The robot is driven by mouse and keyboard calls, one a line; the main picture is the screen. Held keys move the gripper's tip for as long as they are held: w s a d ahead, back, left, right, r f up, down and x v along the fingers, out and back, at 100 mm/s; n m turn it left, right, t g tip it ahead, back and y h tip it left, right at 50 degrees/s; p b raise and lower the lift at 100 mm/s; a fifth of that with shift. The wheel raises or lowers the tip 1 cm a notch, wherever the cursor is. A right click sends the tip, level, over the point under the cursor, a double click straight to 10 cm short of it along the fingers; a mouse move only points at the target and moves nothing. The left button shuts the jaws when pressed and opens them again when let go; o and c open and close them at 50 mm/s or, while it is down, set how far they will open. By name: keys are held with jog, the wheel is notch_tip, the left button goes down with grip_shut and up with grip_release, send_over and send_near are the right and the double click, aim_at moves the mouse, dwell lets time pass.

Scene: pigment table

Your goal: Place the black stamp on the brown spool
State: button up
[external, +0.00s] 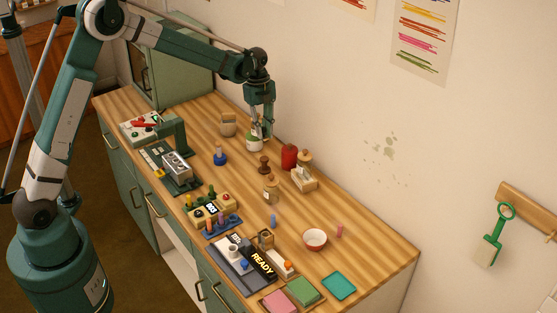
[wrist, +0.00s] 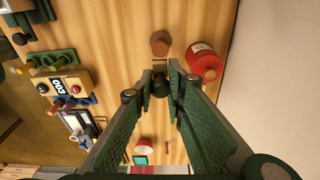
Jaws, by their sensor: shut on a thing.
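My gripper (external: 261,132) is above the back part of the table. It also shows in the wrist view (wrist: 160,82), its fingers closed on a small dark thing, the black stamp (wrist: 160,88). The stamp is too small to make out clearly in the external view. The brown spool (external: 263,165) stands upright on the table, below and a little nearer the camera than my gripper. In the wrist view the brown spool (wrist: 160,42) shows just beyond the fingertips, apart from the stamp. Its top looks bare.
A red bottle (external: 289,157) stands right of the spool, with a wooden holder (external: 304,178) beside it. A blue-based stamp (external: 220,157) and a glass jar (external: 271,191) stand nearby. The wall runs along the right.

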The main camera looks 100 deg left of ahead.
jog(key=shift+f, duration=2.8)
jog(key=shift+f+p, duration=0.3)
jog(key=shift+f, duration=1.55)
jog(key=shift+f, duration=0.2)
jog(key=o, duration=0.8)
jog(key=shift+c, duration=0.2)
jog(key=shift+r, duration=0.25)
jog(key=r, duration=0.4)
jog(key=a+r, duration=0.1)
jog(key=r, duration=0.3)
jog(key=s+r, duration=0.1)
jog(key=r, duration=0.2)
jog(key=shift+a+r, duration=0.15)
jog(key=shift+r, duration=0.25)
